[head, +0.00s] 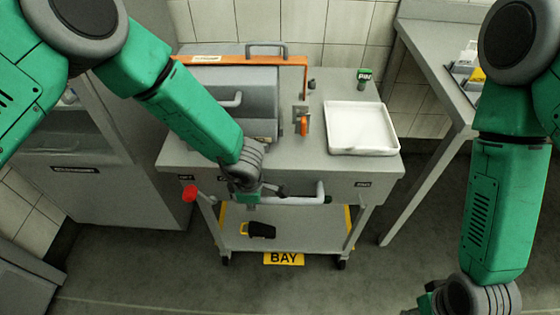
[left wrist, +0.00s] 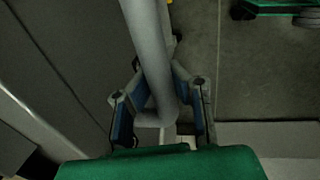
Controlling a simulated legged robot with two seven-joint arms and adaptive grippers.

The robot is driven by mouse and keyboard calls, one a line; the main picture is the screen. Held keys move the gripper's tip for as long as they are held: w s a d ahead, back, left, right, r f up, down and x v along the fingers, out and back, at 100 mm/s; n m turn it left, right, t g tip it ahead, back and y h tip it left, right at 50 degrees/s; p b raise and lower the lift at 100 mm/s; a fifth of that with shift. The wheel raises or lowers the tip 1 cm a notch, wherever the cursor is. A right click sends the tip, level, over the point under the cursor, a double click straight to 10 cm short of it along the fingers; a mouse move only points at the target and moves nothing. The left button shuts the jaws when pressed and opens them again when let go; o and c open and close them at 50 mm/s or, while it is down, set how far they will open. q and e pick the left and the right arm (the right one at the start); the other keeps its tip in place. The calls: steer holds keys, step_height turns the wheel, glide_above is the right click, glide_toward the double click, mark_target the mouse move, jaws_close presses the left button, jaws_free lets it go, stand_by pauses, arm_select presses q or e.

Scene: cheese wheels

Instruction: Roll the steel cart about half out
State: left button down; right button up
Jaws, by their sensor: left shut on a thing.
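The steel cart (head: 338,176) stands in the middle of the head view, in front of the tiled wall. Its pale front handle (head: 300,200) runs across below the top. My left gripper (head: 262,194) is at the left end of this handle. In the left wrist view the grey handle bar (left wrist: 150,60) passes between the blue-padded fingers of my left gripper (left wrist: 162,100), which is shut on it. My right gripper (head: 425,304) is at the bottom edge of the head view, partly cut off, away from the cart; its fingers cannot be made out.
A grey machine with an orange bar (head: 306,75), an orange switch (head: 304,125) and a white tray (head: 362,128) are on the cart top. A red knob (head: 190,193) is at its left. A yellow BAY label (head: 284,259) is below. A cabinet (head: 125,190) and a side table (head: 425,50) flank it. Floor in front is clear.

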arm_select(q)
steer(key=shift+s+r, duration=0.1)
steer(key=shift+s, duration=1.15)
steer(key=shift+d, duration=0.1)
steer(key=shift+s+b, duration=0.5)
steer(key=shift+s, duration=1.5)
steer(key=c, duration=1)
jaws_free()
steer(key=shift+r, duration=0.1)
steer(key=shift+o, duration=1.4)
steer(key=shift+s, duration=0.1)
